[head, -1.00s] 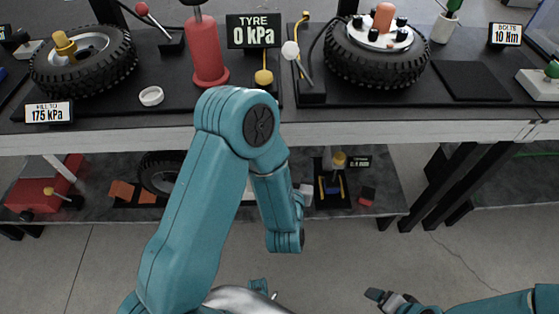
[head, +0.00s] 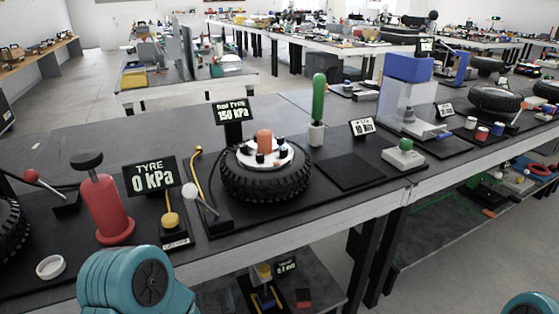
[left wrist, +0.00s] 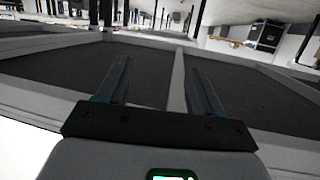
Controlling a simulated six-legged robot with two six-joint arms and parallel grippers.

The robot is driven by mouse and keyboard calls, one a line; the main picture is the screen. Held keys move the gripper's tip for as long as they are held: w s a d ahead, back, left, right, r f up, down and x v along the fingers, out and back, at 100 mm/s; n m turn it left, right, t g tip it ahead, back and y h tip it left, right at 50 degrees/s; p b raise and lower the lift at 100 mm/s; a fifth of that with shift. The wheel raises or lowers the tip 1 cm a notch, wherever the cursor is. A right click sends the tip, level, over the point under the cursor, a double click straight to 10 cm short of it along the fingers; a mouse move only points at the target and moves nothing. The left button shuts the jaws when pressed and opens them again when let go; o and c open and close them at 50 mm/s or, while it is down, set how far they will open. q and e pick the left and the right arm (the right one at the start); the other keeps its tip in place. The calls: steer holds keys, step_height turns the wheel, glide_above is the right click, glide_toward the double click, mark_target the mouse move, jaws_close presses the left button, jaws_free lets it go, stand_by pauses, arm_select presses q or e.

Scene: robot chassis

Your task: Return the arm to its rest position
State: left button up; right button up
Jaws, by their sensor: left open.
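My left arm's teal elbow (head: 138,280) shows at the lower left of the head view, in front of the bench edge. The rest of that arm is below the picture. My left gripper (left wrist: 159,68) shows in the left wrist view with its two dark fingers apart and nothing between them. Beyond the fingers are dark panels (left wrist: 90,72) in a pale frame; I cannot tell how far off they are. A small teal part of my right arm shows at the lower right corner of the head view; its gripper is out of view.
The bench (head: 240,255) runs across the head view. It carries a red pump (head: 105,210), a sign reading 0 kPa (head: 150,177), a yellow-capped post (head: 171,221), a mounted tyre (head: 265,182) and a green-handled tool (head: 318,100). Lower shelves hold small items. Floor shows at right.

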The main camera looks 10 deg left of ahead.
arm_select(q)
steer(key=s+d+f+g+h, duration=0.1)
steer(key=s+f+g+h, duration=0.2)
steer(key=f, duration=0.4)
steer(key=s+d+f+g+h, duration=0.1)
steer(key=s+f+g+h, duration=0.1)
steer(key=s+f+g, duration=0.3)
steer(key=s+d+f+m+g+h, duration=0.1)
steer(key=s+d+f+g+h, duration=0.25)
steer(key=s, duration=0.35)
steer(key=s+d+f+m+g+h, duration=0.1)
steer(key=s+d+f+g+h, duration=0.15)
steer(key=s+d, duration=0.3)
arm_select(e)
steer(key=s+a+g, duration=0.2)
steer(key=s, duration=0.5)
arm_select(q)
step_height(320, 180, up, 20)
steer(key=a+y+p, duration=0.1)
steer(key=p, duration=1.8)
steer(key=shift+p, duration=0.3)
arm_select(e)
step_height(320, 180, up, 19)
steer(key=shift+w+a+n+y, duration=0.15)
steer(key=shift+w+n+y, duration=0.15)
